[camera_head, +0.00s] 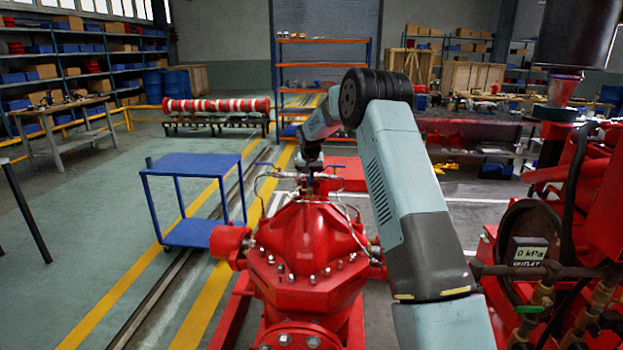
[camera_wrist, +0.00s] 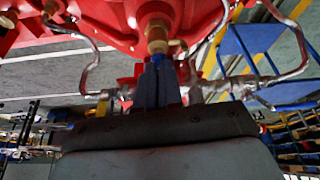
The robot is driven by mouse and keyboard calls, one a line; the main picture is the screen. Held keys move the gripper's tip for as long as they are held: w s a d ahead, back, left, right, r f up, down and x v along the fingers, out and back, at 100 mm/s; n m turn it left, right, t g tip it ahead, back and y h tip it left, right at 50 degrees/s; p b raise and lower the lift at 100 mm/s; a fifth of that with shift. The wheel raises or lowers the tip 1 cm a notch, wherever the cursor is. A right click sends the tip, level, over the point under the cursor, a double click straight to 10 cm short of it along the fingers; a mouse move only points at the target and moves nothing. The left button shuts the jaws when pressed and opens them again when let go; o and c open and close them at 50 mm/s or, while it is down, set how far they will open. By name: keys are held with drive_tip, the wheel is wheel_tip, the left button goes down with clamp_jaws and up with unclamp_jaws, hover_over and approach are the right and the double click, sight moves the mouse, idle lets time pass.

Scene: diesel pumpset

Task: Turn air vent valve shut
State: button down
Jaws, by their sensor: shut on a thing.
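The air vent valve stands on top of the red pump casing (camera_head: 305,240). In the wrist view its brass body (camera_wrist: 157,38) rises from the red casing, with a small bit of blue handle (camera_wrist: 156,57) at my fingertips. My gripper (camera_wrist: 157,68) is shut on that blue handle; the fingers hide most of it, so its angle cannot be told. In the head view my gripper (camera_head: 309,170) is small and dark above the casing's top, at the end of my arm reaching over from the right.
Thin metal tubes (camera_wrist: 92,62) loop close on both sides of my fingers. A blue trolley (camera_head: 193,190) stands left of the pump. Open floor lies at the left.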

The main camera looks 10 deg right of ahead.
drive_tip(key=shift+m+h, duration=0.3)
drive_tip(key=shift+m, duration=0.3)
drive_tip(key=c, duration=1.3)
unclamp_jaws()
drive_tip(key=shift+a+r, duration=0.1)
drive_tip(key=v, duration=1.3)
drive_tip(key=shift+r, duration=0.25)
